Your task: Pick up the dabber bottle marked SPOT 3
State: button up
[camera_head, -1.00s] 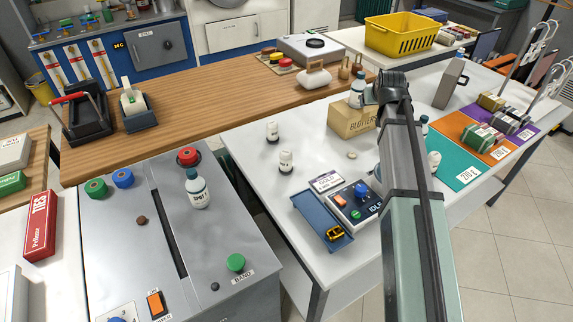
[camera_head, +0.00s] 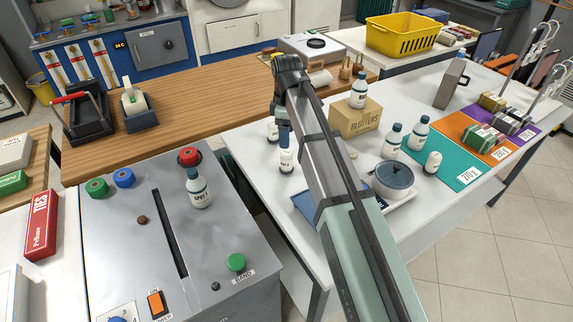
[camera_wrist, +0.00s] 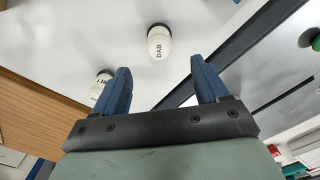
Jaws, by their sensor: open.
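Several white bottles with dark caps stand about. One with a SPOT label (camera_head: 199,190) stands on the grey machine; I cannot read its number surely.
A small white bottle (camera_head: 433,162) stands at the teal mat. The grey machine (camera_head: 225,225) has raised knobs. My arm hides part of the blue tray (camera_head: 303,203).

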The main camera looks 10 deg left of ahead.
aim_at(286, 160)
jog(key=shift+a+f, duration=0.1)
jog(key=shift+f, duration=5.9)
jog(key=shift+r, duration=0.1)
jog(key=c, duration=1.3)
